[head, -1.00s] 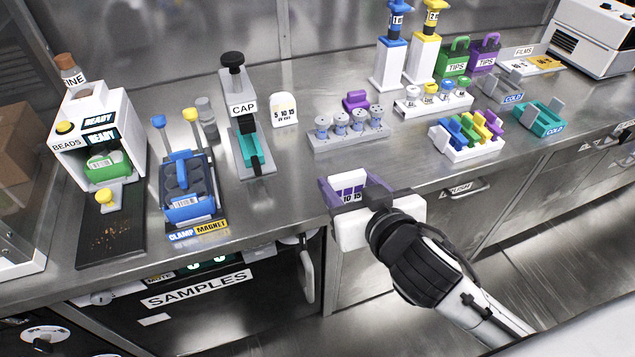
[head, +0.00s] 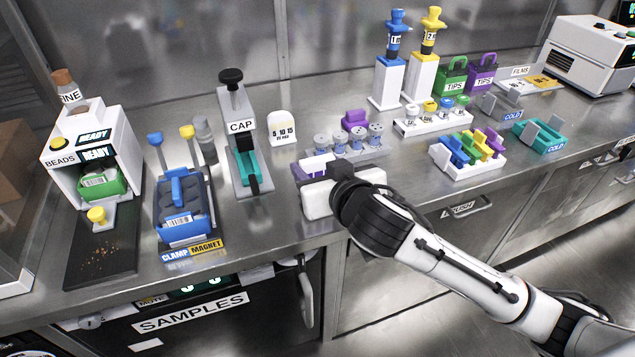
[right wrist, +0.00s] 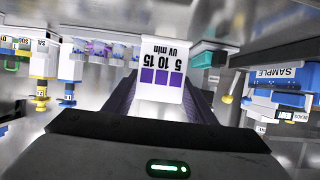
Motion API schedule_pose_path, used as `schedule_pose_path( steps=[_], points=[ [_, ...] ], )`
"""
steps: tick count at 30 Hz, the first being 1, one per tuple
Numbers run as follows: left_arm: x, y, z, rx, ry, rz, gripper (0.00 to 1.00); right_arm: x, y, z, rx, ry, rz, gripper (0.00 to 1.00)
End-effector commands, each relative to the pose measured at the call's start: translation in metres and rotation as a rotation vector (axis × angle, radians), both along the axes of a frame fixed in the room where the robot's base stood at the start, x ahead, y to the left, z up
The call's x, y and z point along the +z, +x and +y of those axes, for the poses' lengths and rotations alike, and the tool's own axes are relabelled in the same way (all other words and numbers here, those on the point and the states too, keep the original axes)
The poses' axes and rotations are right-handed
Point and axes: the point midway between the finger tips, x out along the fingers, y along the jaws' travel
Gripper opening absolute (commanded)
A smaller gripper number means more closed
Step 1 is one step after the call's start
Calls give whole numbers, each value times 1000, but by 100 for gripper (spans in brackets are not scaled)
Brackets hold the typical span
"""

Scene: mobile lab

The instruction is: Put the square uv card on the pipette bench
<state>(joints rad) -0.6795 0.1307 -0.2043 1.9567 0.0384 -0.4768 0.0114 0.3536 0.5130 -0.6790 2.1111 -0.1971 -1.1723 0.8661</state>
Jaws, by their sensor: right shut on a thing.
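The square UV card (right wrist: 162,72) is white with a row of purple squares and the print "5 10 15 UV min". It is between the dark fingers of my right gripper (right wrist: 165,100), which is shut on it. In the head view my right gripper (head: 330,168) is at the front part of the steel bench (head: 300,225), and only a strip of the card (head: 314,165) shows past the white gripper body. I cannot tell whether the card touches the bench. My left gripper is not in view.
A rounded card (head: 282,127) with similar print stands behind. A grey vial rack (head: 350,150) is just beyond my right gripper, and the CAP press (head: 238,135) is to its left. Pipettes (head: 393,60) stand at the back. Bench between press and gripper is clear.

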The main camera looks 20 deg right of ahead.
Motion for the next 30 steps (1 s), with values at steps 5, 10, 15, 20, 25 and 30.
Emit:
schedule_pose_path(
  steps=[5, 10, 15, 20, 25, 30],
  points=[
    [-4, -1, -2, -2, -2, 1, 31, -30, 0, 0, 1, -2, 3, 29],
    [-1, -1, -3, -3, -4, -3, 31, -33, 0, 0, 0, -1, 0, 29],
    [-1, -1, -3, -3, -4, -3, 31, -33, 0, 0, 0, 0, 0, 29],
    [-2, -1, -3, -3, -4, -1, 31, -35, 0, 0, 0, -1, 1, 63],
    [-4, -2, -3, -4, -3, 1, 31, -35, 0, 0, 0, -1, 1, 70],
    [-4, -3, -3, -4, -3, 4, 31, -33, 0, 0, 0, -1, 0, 70]
  ],
)
